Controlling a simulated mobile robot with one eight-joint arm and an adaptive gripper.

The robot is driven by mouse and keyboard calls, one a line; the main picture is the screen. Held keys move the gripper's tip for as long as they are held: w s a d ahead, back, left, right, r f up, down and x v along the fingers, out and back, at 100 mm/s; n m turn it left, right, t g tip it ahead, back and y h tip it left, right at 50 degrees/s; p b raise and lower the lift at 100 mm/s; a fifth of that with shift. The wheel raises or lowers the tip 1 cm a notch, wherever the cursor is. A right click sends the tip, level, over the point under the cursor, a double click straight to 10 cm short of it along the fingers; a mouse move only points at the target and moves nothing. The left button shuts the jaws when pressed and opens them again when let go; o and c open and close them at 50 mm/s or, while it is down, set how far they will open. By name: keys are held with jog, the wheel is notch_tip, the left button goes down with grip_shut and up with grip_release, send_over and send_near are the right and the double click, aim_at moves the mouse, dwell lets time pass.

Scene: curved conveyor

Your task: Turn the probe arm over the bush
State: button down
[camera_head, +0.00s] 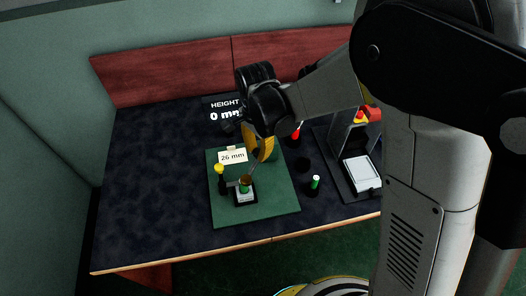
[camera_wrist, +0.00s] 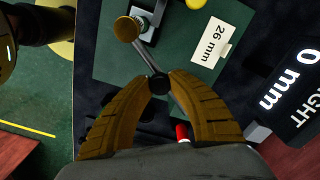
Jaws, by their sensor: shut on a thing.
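My gripper (camera_head: 257,158) reaches down over the green board. In the wrist view, its two brown fingers (camera_wrist: 158,84) are closed on the black knob (camera_wrist: 159,85) of the probe arm. The grey bar of the probe arm (camera_wrist: 146,62) runs from the knob toward a round bronze piece (camera_wrist: 128,28), apparently the bush. The bush (camera_head: 245,180) shows in the head view by a small dark-framed fixture (camera_head: 246,202). I cannot tell whether the arm is over the bush or beside it. The fingers partly hide the arm in the head view.
A yellow-topped post (camera_head: 219,170) stands left of the fixture on the green board (camera_head: 282,200). A "26 mm" card (camera_head: 232,157) and a "0 mm" height display (camera_head: 221,112) are behind. A green-topped peg (camera_head: 315,182) and a white-padded stand (camera_head: 361,173) are right. The table's left side is clear.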

aim_at(255, 150)
jog(key=shift+w+a+m, duration=0.15)
jog(key=shift+a+m, duration=0.15)
dwell(0.4)
jog(key=c, duration=1.2)
grip_release()
jog(key=shift+a, duration=0.1)
jog(key=shift+o, duration=0.2)
notch_tip(255, 150, up, 12)
jog(key=s+d+r+n+t, duration=0.2)
jog(key=s+d+n, duration=0.3)
jog(key=d, duration=0.6)
jog(key=s+d+r+n+t, duration=0.2)
jog(key=s+d+n+t, duration=0.2)
jog(key=s+d, duration=0.3)
jog(key=d+t, duration=0.1)
jog(key=d, duration=0.3)
jog(key=shift+s+r+n, duration=0.3)
jog(key=shift+r+n, duration=0.1)
